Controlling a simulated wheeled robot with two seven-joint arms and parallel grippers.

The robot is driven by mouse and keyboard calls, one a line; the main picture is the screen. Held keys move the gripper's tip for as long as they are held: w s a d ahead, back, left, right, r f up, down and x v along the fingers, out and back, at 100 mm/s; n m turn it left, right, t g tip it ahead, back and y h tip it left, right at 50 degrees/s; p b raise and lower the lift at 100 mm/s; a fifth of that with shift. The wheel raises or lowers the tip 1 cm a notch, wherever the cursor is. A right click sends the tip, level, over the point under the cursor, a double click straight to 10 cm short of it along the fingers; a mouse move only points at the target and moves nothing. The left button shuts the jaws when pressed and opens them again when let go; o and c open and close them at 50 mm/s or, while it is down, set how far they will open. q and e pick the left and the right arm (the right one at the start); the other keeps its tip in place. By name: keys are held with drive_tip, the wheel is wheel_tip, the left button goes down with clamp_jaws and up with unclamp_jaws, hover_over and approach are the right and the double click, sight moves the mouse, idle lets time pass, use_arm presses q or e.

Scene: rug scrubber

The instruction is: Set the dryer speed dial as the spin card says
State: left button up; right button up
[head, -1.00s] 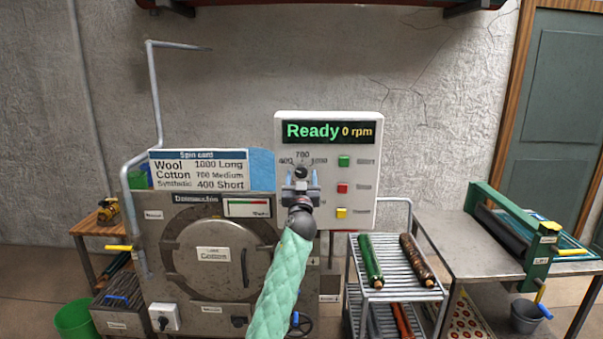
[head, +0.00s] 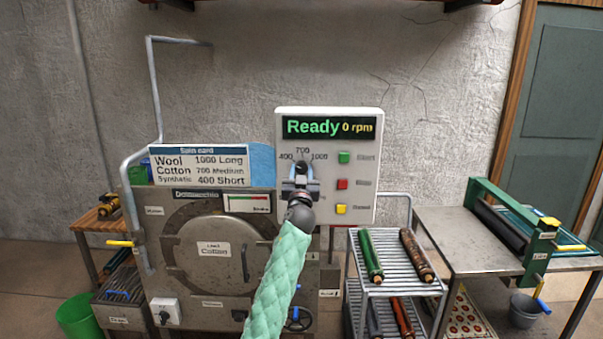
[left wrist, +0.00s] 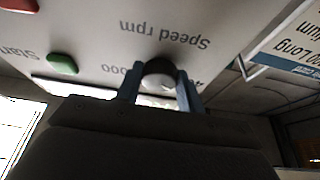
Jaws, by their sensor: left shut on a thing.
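The white control panel (head: 363,120) reads "Ready 0 rpm". Its speed dial (left wrist: 160,74) is a round knob under the marks 400, 700 and 1000. My left gripper (head: 301,176) is shut on the dial, with a blue-grey finger on either side of it in the left wrist view (left wrist: 162,88). The gripper hides part of the dial, and I cannot tell where its pointer stands. The spin card (head: 199,165) lists Wool 1000 Long, Cotton 700 Medium, Synthetic 400 Short. The dryer door's label (head: 214,250) reads Cotton. My right gripper is not in view.
Green (head: 344,158), red (head: 342,184) and yellow (head: 341,209) buttons sit close to the right of my gripper. The steel dryer (head: 160,255) stands below left. A rack with rolls (head: 370,255) and a metal table (head: 455,235) stand to the right.

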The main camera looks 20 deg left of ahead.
use_arm(q)
drive_tip(key=shift+r+m+h+p, duration=0.15)
drive_tip(key=shift+m+h+p, duration=0.2)
drive_tip(key=shift+m, duration=0.35)
drive_tip(key=m+h+p, duration=0.1)
drive_tip(key=m, duration=0.2)
drive_tip(key=m+h+p, duration=0.2)
drive_tip(key=m, duration=0.1)
drive_tip(key=m+h+p, duration=0.1)
drive_tip(key=m, duration=0.2)
drive_tip(key=shift+a+r+h+p, duration=0.15)
drive_tip(key=shift+a+h+p, duration=0.15)
drive_tip(key=shift+h+p, duration=0.05)
drive_tip(key=m+h+p, duration=0.1)
drive_tip(key=m, duration=0.2)
drive_tip(key=shift+s+g+p, duration=0.1)
drive_tip(key=shift+g+p, duration=0.3)
drive_tip(key=shift+m+p, duration=0.35)
drive_tip(key=shift+m, duration=0.55)
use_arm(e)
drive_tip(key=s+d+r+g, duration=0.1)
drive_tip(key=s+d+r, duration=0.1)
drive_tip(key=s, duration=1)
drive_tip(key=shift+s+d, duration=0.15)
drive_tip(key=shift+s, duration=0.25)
use_arm(q)
drive_tip(key=shift+m+g+h, duration=0.3)
drive_tip(key=shift+h, duration=0.1)
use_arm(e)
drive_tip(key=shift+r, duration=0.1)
